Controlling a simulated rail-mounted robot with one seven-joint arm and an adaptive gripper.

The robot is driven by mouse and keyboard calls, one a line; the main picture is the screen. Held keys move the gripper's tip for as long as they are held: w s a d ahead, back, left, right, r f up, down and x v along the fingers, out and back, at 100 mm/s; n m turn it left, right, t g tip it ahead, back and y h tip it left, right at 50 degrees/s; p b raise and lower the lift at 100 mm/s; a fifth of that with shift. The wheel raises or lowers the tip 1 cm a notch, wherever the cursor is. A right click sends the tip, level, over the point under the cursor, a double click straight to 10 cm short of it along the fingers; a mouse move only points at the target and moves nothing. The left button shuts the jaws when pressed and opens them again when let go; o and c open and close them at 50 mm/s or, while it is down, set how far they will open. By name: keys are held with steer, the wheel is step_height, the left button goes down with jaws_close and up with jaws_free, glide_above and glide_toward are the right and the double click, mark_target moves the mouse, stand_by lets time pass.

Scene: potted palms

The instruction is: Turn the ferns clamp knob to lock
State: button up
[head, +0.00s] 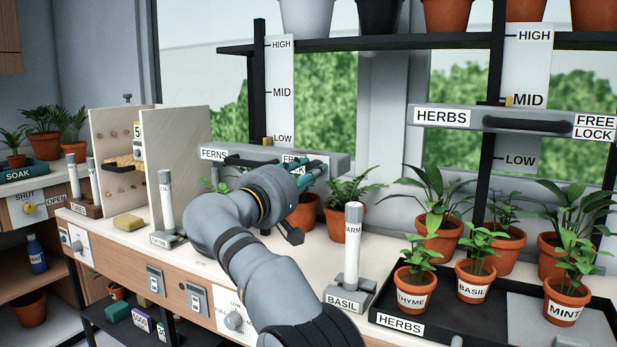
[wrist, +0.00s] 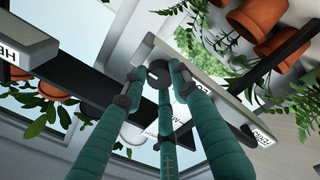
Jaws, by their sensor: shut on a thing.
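The grey ferns clamp bar (head: 238,153) is at centre left in the head view, low on its upright, with a yellow pointer (head: 267,141) at the LOW mark. Its FERNS label shows; the FREE/LOCK label is partly covered by my gripper. My gripper (head: 318,164) is at the bar's right end. In the wrist view, the teal fingers of my gripper (wrist: 157,84) are shut around the dark round clamp knob (wrist: 158,68), which has a small pale mark. The clamp bar (wrist: 215,85) runs behind it. In the head view the knob is hidden, and its exact setting is unclear.
A second clamp bar marked HERBS (head: 490,120) hangs at right near MID. Potted ferns (head: 345,205) stand just under and beside my gripper. A wooden panel (head: 175,160) stands at left.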

stand_by(0.4)
steer(key=o, duration=1.1)
steer(key=shift+o, duration=0.2)
steer(key=v, duration=1.2)
